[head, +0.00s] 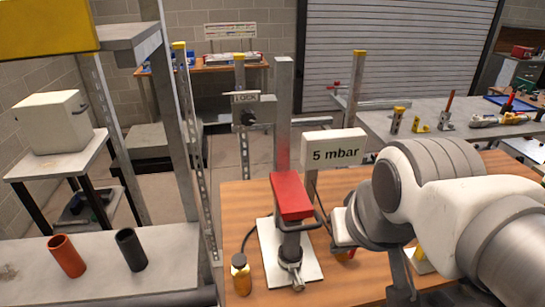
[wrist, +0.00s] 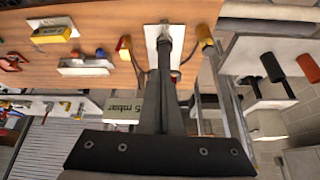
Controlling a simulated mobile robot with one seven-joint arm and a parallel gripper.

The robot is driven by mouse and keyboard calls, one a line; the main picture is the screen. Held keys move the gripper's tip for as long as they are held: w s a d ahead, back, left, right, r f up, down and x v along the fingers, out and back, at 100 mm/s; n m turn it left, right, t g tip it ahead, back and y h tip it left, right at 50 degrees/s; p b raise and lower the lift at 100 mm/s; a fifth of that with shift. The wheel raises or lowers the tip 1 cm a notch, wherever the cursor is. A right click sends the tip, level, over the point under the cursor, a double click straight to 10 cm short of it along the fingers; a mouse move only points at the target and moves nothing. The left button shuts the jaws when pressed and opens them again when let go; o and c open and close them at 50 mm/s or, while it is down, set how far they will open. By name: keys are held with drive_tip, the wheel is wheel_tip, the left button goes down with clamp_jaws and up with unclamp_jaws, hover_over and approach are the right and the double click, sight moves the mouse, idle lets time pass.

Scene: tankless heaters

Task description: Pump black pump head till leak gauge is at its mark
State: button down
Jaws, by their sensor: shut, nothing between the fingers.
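A pump-like unit stands on a white base plate (head: 269,242) on the wooden table. It has a red block (head: 291,196) on top, a dark body below and a silver fitting (head: 290,271) at the front. I cannot clearly tell which part is the black pump head. A white sign (head: 334,149) reads "5 mbar" behind the unit; no gauge reading is legible. My gripper (wrist: 164,60) is shut and empty, reaching toward the base plate in the wrist view. In the head view it is just right of the unit; contact cannot be told, and its fingers are largely hidden.
An amber bottle (head: 241,274) stands left of the base plate. An orange cylinder (head: 67,256) and a black cylinder (head: 130,250) stand on the grey bench at left.

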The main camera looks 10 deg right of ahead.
drive_tip(key=w+a+m+g, duration=0.2)
drive_tip(key=w+a+m, duration=0.1)
drive_tip(key=w+m, duration=0.15)
drive_tip(key=m+g+p, duration=0.1)
drive_tip(key=m+g, duration=0.3)
drive_tip(key=m, duration=0.8)
hover_over(238, 259)
wheel_tip(238, 259, down, 8)
drive_tip(key=shift+f, duration=0.15)
wheel_tip(238, 259, down, 14)
drive_tip(key=shift+r+p, duration=0.15)
drive_tip(key=shift+p, duration=0.3)
